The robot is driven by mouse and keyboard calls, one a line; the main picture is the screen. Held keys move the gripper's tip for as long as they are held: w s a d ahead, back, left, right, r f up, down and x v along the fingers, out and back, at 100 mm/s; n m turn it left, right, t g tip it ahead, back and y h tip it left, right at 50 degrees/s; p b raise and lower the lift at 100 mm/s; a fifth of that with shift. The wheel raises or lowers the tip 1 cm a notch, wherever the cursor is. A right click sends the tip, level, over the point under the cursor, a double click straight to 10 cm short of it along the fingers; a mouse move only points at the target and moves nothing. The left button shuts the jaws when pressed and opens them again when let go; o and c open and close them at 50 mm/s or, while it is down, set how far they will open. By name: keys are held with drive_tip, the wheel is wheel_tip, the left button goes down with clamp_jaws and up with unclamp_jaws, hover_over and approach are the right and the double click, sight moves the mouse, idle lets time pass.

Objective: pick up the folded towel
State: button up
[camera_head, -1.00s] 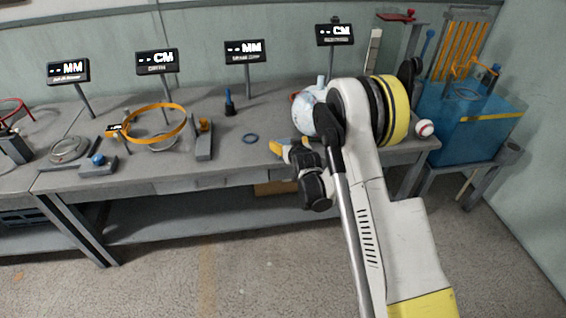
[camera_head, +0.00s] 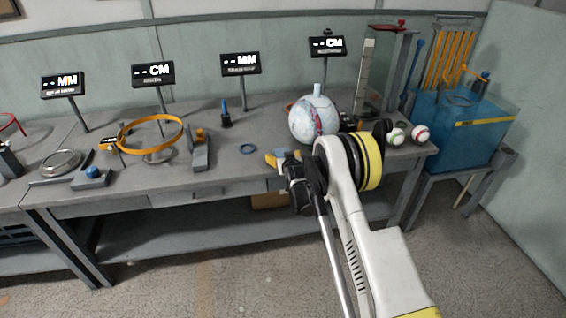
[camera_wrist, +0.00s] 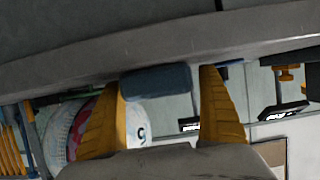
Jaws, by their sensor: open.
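The folded towel (camera_wrist: 157,82) shows in the wrist view as a small blue-grey block at the bench edge. It appears between the two yellow fingertips of my gripper. I cannot tell whether the fingers touch the towel. In the head view I cannot make out the towel; my gripper and arm may hide it.
A large map-patterned ball (camera_head: 312,122) stands on the grey bench (camera_head: 225,172) behind my gripper. Two small balls (camera_head: 421,134) lie to its right. A blue tank (camera_head: 455,135) stands right.

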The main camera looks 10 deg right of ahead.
drive_tip(key=shift+w, duration=0.2)
drive_tip(key=c, duration=1.2)
drive_tip(key=shift+c, duration=0.2)
